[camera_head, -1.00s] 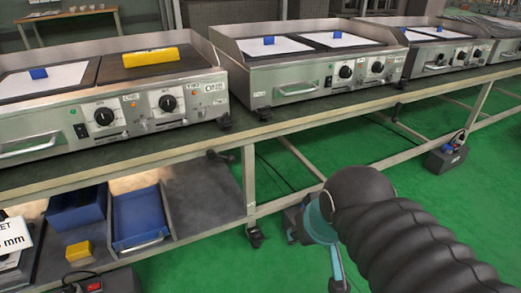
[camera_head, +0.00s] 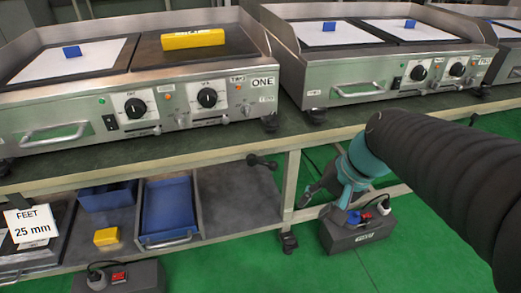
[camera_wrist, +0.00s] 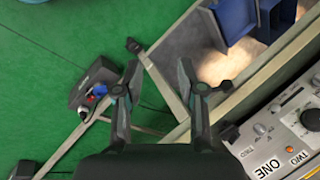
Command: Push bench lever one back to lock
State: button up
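The bench lever (camera_head: 262,161), dark with a round knob, sticks out at the bench's front edge below the heating unit labelled ONE (camera_head: 263,82).
A bench leg (camera_head: 292,185) stands right of the lever. A dark socket box (camera_head: 357,232) lies on the green floor by my arm; the wrist view shows it too (camera_wrist: 95,82). The lower shelf holds blue trays (camera_head: 168,210) and a yellow block (camera_head: 106,237).

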jog(key=w+a+f+m+g+y, duration=0.1)
jog(key=w+a+f+m+y, duration=0.1)
jog(key=w+m+y, duration=0.5)
jog(key=m+t+y+p, duration=0.2)
jog(key=m+t, duration=0.1)
send_near(262, 162)
jog(key=shift+m, duration=0.3)
jog(key=x, duration=1)
jog(key=shift+w+a+f, duration=0.1)
jog(key=shift+a+f, duration=0.05)
jog(key=shift+a, duration=0.1)
grip_shut()
